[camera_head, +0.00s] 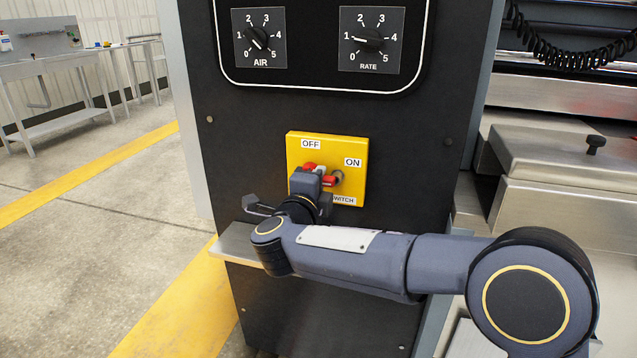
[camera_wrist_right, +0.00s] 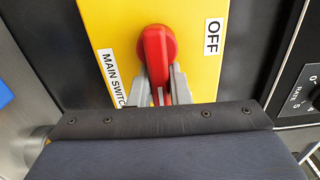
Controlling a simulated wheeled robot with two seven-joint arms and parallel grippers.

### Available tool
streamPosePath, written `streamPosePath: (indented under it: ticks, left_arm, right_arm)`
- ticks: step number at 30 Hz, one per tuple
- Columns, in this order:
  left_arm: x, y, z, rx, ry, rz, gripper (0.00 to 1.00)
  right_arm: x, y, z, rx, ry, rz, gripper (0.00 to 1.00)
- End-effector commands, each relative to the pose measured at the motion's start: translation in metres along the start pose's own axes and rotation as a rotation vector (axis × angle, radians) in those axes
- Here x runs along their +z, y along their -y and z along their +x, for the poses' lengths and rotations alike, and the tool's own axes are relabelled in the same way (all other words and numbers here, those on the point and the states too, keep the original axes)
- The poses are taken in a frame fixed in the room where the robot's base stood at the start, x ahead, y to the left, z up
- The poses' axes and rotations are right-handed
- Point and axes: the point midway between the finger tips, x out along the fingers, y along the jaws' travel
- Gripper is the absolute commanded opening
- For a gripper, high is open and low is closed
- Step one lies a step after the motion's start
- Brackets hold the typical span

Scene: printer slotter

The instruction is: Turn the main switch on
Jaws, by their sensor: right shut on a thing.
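The yellow main switch plate (camera_head: 350,150) is on the black panel, with OFF at its upper left and ON at its right. In the right wrist view the plate (camera_wrist_right: 108,28) shows the OFF and MAIN SWITCH labels; ON is not visible there. My right gripper (camera_head: 322,176) is at the plate, partly covering the red handle (camera_head: 310,168). In the wrist view my right gripper's fingers (camera_wrist_right: 160,92) are on either side of the red handle (camera_wrist_right: 156,50) and shut on it. Its exact angle is hard to tell from the head view. My left gripper is not in view.
An AIR dial (camera_head: 259,38) and a RATE dial (camera_head: 371,40) are above the switch. A metal ledge (camera_head: 234,246) juts out below it. Metal machine parts (camera_head: 560,165) stand at the right. The floor at the left is open.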

Motion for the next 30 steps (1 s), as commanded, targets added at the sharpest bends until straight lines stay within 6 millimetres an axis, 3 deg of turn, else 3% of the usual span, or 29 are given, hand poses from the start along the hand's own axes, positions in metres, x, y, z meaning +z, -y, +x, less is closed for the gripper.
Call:
streamPosePath:
  ticks: [7,8,13,23,30]
  left_arm:
    - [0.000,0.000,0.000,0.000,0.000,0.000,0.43]
    - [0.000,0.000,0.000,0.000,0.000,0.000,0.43]
    - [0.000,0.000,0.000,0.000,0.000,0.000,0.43]
    - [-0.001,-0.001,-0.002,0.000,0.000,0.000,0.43]
    - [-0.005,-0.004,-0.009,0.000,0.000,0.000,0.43]
  right_arm:
    - [0.004,-0.004,-0.002,0.009,0.010,0.001,0.00]
    - [0.004,-0.004,-0.002,0.009,0.010,0.001,0.18]
    - [0.003,-0.003,-0.002,0.006,0.009,0.001,0.38]
    - [0.002,0.000,-0.006,0.003,0.004,0.001,0.38]
    - [0.003,0.001,-0.044,0.003,0.009,0.001,0.38]
